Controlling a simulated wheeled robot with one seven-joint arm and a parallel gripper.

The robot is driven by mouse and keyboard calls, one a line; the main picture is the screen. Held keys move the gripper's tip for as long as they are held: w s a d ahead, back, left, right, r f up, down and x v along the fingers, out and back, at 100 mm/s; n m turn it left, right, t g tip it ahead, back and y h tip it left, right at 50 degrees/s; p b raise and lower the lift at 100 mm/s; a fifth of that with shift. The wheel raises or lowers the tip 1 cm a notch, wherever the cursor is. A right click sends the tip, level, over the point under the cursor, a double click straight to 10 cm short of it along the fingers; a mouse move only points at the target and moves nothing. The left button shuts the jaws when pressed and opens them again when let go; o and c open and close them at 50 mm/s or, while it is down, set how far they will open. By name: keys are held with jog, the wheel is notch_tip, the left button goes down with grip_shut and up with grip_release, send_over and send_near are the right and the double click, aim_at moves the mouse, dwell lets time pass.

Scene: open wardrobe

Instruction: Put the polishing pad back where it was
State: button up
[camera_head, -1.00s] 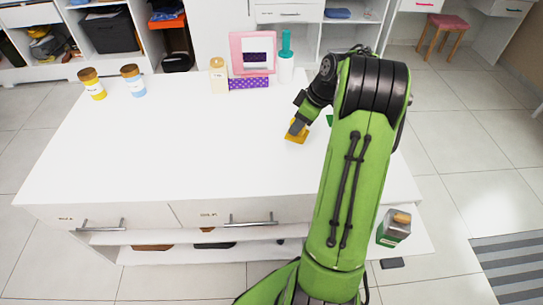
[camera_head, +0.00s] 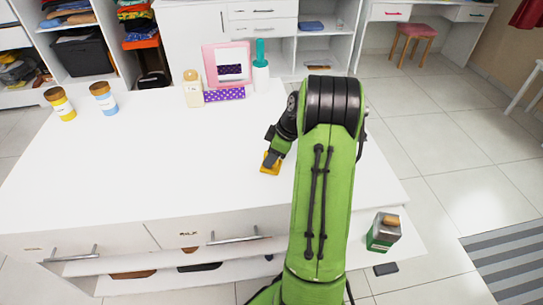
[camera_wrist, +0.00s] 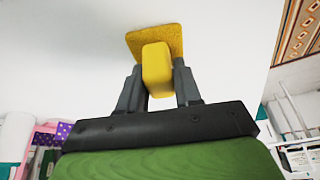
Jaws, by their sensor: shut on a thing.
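The polishing pad is yellow, a flat square with a raised block handle (camera_wrist: 157,70). My gripper (camera_wrist: 160,85) is shut on that handle, one dark finger on each side, in the wrist view. The pad's flat part (camera_wrist: 172,34) lies beyond the fingertips, over the white table top. In the head view the pad (camera_head: 271,162) shows below my gripper (camera_head: 272,157), over the right half of the table (camera_head: 150,170). I cannot tell whether it touches the table.
A pink frame (camera_head: 213,70), purple dotted box (camera_head: 224,95), beige bottle (camera_head: 193,90) and teal-topped container (camera_head: 261,74) stand at the table's back. Two jars (camera_head: 60,104) (camera_head: 103,98) stand back left. A green box (camera_head: 383,232) sits low right. The table's middle is clear.

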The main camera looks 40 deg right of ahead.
jog(key=o, duration=1)
